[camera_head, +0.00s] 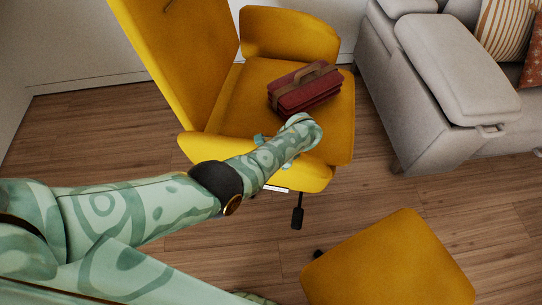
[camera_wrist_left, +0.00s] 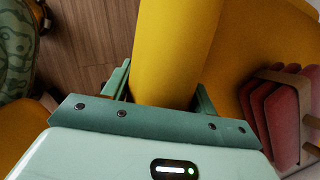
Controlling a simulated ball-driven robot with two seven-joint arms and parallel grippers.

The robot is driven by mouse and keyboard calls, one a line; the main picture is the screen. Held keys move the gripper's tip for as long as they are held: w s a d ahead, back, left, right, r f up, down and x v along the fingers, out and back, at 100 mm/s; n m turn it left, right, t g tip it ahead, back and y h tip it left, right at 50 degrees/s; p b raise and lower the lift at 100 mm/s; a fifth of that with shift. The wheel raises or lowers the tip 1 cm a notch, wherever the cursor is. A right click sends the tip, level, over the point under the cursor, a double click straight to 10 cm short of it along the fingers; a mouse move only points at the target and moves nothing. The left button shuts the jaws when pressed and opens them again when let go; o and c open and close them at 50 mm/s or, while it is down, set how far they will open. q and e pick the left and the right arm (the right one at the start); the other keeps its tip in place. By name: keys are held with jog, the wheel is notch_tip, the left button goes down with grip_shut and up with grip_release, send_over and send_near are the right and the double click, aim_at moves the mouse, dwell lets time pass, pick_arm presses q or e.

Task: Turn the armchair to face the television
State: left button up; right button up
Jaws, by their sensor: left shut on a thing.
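The yellow armchair (camera_head: 219,106) stands in the upper middle of the head view. Its tall back is at the left and its seat opens to the right. My left gripper is shut on the near armrest (camera_head: 312,178), partly hidden by my arm in the head view. In the left wrist view, the fingers of my left gripper (camera_wrist_left: 160,92) sit on either side of the yellow armrest (camera_wrist_left: 175,50). A dark red bundle with a brown strap (camera_head: 309,91) lies on the seat; it also shows in the wrist view (camera_wrist_left: 283,108). The television and my right gripper are not in view.
A yellow footstool (camera_head: 390,265) stands close in front at the lower right. A grey sofa (camera_head: 455,70) with patterned cushions (camera_head: 500,28) is to the right of the armchair. A white wall is behind. Bare wooden floor (camera_head: 90,130) lies at the left.

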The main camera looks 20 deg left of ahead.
pick_arm(q)
jog(key=shift+s+d+f, duration=0.1)
jog(key=shift+d, duration=0.05)
jog(key=o, duration=1.4)
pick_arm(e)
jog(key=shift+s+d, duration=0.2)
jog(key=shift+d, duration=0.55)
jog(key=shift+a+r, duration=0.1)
pick_arm(q)
jog(key=p+v, duration=0.1)
jog(key=v, duration=0.1)
jog(key=p+v, duration=0.1)
jog(key=v, duration=0.1)
jog(key=p+v, duration=0.2)
jog(key=v, duration=0.1)
jog(key=shift+w+a+r, duration=0.2)
jog(key=shift+w, duration=0.05)
jog(key=p+v, duration=0.4)
jog(key=v, duration=0.5)
jog(key=shift+s+d, duration=0.15)
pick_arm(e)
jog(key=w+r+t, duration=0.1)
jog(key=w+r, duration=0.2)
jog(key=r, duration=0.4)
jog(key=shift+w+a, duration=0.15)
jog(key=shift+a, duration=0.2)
